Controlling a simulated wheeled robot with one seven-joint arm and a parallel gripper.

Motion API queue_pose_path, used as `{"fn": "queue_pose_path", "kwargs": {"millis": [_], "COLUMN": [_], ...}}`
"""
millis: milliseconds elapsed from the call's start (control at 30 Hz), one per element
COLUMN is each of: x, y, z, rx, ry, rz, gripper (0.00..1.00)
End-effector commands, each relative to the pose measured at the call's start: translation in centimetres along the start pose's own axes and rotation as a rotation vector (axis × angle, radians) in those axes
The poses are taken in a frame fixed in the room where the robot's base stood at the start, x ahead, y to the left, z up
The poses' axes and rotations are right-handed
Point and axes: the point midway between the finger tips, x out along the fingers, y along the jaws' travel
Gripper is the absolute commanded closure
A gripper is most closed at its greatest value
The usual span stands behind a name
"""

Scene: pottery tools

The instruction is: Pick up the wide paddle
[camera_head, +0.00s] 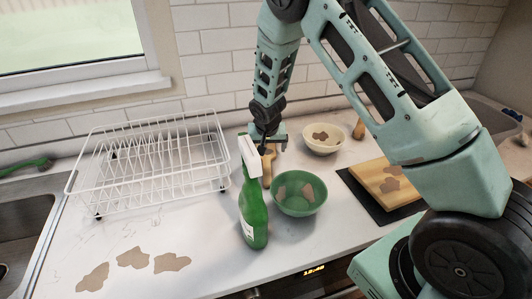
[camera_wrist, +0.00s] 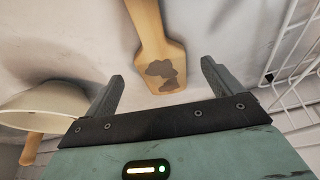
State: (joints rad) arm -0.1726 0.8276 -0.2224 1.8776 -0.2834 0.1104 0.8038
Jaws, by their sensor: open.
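A wooden paddle with a wide, flat end and brown patches (camera_wrist: 163,62) lies on the white counter in the wrist view. Its narrower handle runs up out of the top of that view. In the head view, part of the paddle (camera_head: 268,172) shows just below my gripper, behind the spray bottle; the rest is hidden. My gripper (camera_wrist: 161,75) is open and empty. In the wrist view its two fingers stand apart on either side of the wide end, and I see no contact. In the head view my gripper (camera_head: 268,143) points down above the counter.
A green spray bottle (camera_head: 253,207) and green bowl (camera_head: 299,207) stand in front. A pale bowl (camera_head: 323,147) is right, with another wooden tool (camera_head: 359,130) beyond. A white wire rack (camera_head: 150,201) is left. A wooden board (camera_head: 382,172) lies on a dark surface.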

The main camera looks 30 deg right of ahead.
Motion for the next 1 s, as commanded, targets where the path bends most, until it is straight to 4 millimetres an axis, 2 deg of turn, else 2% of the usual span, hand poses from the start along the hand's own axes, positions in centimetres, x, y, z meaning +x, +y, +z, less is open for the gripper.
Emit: {"fn": "queue_pose_path", "kwargs": {"millis": [233, 533, 700, 733, 1000], "x": [2.5, 2.8, 2.8, 2.8, 2.7], "y": [-0.1, -0.1, -0.1, -0.1, -0.1], "z": [0.0, 0.0, 0.0, 0.0, -0.1], "rx": [0.0, 0.001, 0.001, 0.001, 0.001], "ry": [-0.001, 0.0, 0.0, 0.0, 0.001], "rz": [0.001, 0.0, 0.0, 0.0, 0.0], "gripper": [0.09, 0.09, 0.56, 0.6, 0.6]}}
